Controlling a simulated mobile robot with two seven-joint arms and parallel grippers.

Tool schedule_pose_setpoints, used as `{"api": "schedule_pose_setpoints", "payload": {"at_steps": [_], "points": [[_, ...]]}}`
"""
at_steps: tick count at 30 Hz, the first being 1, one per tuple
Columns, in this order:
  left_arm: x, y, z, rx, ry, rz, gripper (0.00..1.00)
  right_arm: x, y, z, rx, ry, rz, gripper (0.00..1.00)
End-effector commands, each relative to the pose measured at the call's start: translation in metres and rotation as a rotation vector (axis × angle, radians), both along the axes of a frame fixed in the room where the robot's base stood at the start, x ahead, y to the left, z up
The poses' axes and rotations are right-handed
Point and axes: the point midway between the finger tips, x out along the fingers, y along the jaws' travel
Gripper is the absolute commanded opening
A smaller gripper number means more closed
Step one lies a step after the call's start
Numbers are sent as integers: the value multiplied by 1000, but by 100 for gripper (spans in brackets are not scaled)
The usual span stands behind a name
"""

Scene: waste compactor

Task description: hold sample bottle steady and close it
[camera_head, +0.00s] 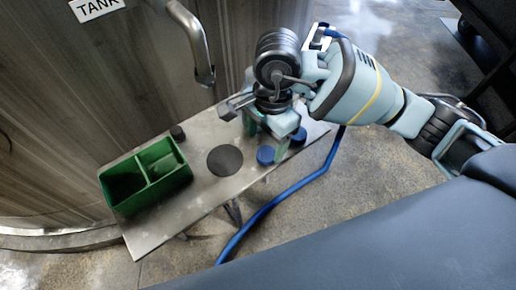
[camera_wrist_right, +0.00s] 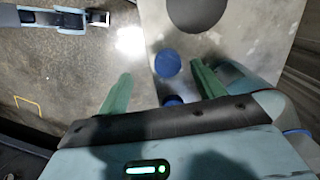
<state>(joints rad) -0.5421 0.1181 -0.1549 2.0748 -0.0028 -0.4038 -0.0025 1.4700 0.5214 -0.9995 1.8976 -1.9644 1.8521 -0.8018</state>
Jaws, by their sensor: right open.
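My right gripper (camera_head: 266,136) is over the right end of the metal table (camera_head: 205,200), pointing down. Its green fingers are apart, with nothing held between them; they also show in the right wrist view (camera_wrist_right: 160,88). A round blue cap-like thing (camera_head: 265,155) is just beside the fingers, and also shows in the right wrist view (camera_wrist_right: 167,63). A second blue one (camera_head: 299,136) is close to the gripper on the right. I see both mostly from above, so I cannot tell bottle from loose cap.
A green two-part crate (camera_head: 109,194) stands on the left of the table, with a small dark round thing (camera_head: 178,132) behind it. A flat black disc (camera_head: 225,160) lies mid-table. A bent metal pipe (camera_head: 196,40) hangs from the tank behind. A blue hose (camera_head: 290,192) runs past the table's front.

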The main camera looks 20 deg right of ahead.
Motion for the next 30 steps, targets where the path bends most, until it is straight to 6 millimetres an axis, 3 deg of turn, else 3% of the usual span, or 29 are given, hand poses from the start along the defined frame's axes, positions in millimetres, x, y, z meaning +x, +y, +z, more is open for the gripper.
{"api": "schedule_pose_setpoints", "payload": {"at_steps": [5, 16, 24, 30], "points": [[0, 0, -4, 0, 3, 1, 36, 14, -17, 7, -86, -54, 6, 68], [0, -2, -4, -4, 2, 5, 36, 15, -19, 7, -94, -58, 7, 68], [0, -2, -5, -4, 2, 5, 36, 13, -18, -15, -93, -55, 6, 68], [0, -1, -5, -3, 2, 3, 36, 14, -18, -18, -93, -58, 7, 68]]}}
